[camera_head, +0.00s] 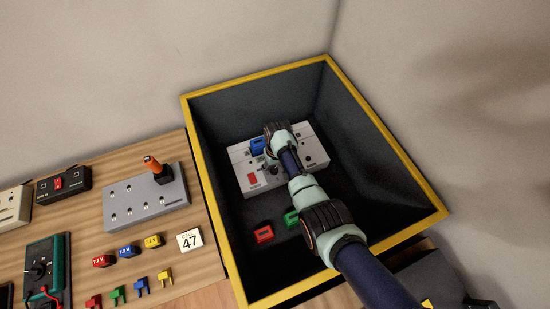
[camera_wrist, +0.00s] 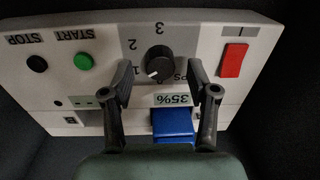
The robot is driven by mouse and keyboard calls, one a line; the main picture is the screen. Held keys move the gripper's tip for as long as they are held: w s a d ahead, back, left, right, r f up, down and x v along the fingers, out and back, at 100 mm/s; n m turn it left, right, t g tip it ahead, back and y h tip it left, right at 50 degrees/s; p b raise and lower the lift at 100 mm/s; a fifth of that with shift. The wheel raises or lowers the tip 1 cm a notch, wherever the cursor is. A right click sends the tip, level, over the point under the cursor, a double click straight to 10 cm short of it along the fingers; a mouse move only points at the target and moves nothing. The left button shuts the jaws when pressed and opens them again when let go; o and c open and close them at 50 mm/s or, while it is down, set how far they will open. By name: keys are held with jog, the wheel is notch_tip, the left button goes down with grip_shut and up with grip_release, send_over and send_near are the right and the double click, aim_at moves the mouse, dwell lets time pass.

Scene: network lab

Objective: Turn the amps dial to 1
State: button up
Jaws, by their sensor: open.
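The amps dial (camera_wrist: 158,62) is a round black knob with a white pointer on a light grey panel (camera_wrist: 100,25), seen in the wrist view. The numbers 1, 2 and 3 are printed around it. The white mark lies at the knob's lower left, near the 1; the exact setting is hard to tell. My gripper (camera_wrist: 168,80) is open, with one finger on each side of the dial and visible gaps between fingers and knob.
The panel also carries a red switch (camera_wrist: 233,60), a green START button (camera_wrist: 83,62), a black STOP button (camera_wrist: 37,64) and a blue block (camera_wrist: 172,122) below a 35% label. The bin's yellow rim (camera_head: 212,205) and deep walls surround my arm. Red (camera_head: 264,234) and green (camera_head: 291,218) pieces lie on the bin floor.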

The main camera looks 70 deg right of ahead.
aim_at(276, 168)
notch_tip(276, 168, up, 11)
jog(key=shift+s+d+f, duration=0.15)
jog(key=shift+d+f, duration=0.05)
dwell(0.5)
